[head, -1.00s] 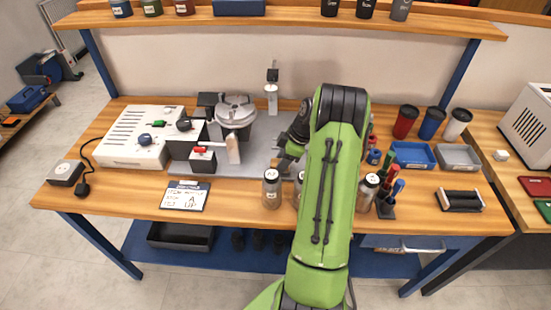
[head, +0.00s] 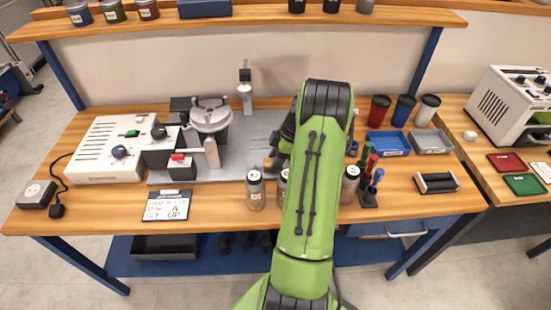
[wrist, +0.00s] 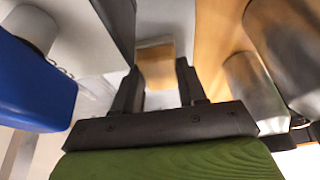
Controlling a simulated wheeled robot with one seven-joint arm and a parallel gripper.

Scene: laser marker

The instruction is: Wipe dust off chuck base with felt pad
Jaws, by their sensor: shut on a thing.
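The round grey metal chuck (head: 209,116) stands on the grey base plate (head: 243,170) at the left centre of the bench in the head view. No dust can be made out at this size. My gripper (wrist: 157,84) is shut on a tan block, which I take to be the felt pad (wrist: 156,66). The block sits between the two dark fingers in the wrist view. In the head view the gripper is low over the right part of the plate, right of the chuck and apart from it. My green arm partly hides it.
Lidded jars (head: 255,190) stand at the bench front, close to my arm. A white control box (head: 105,150) is left of the chuck, and a sign (head: 167,205) lies in front. Cups, a blue tray (head: 388,144) and a pen holder (head: 369,197) stand to the right.

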